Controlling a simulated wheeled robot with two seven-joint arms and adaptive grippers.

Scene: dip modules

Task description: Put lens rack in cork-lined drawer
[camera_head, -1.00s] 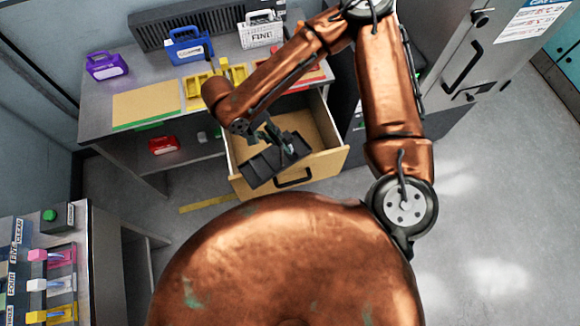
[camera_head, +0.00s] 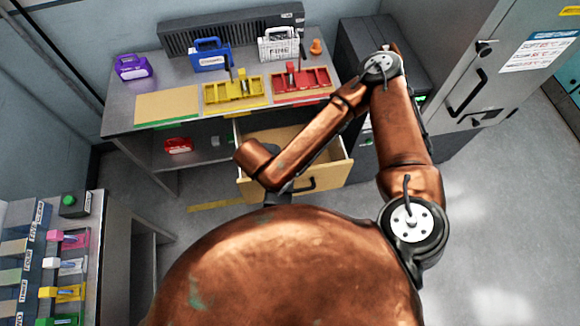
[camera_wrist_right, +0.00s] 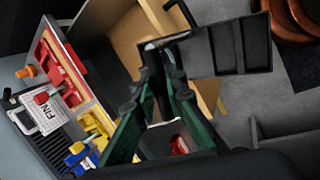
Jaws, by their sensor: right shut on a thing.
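The lens rack (camera_wrist_right: 230,48) is a dark grey tray with several compartments. In the right wrist view my right gripper (camera_wrist_right: 163,75), with dark green fingers, is shut on its near end. In the head view the rack and fingertips are hidden behind my own body and arm. The drawer (camera_head: 325,178) is pulled open under the workbench, with a tan inside that looks empty where visible. In the right wrist view the drawer (camera_wrist_right: 128,40) lies beyond the rack, which looks outside or at its edge. My left gripper is not in view.
The workbench holds a yellow tray (camera_head: 220,98), a red tray (camera_head: 312,88), a cork board (camera_head: 165,106) and several small cases. A red case (camera_head: 177,146) sits on the shelf below. A grey cabinet (camera_head: 480,60) stands right. Floor at right is clear.

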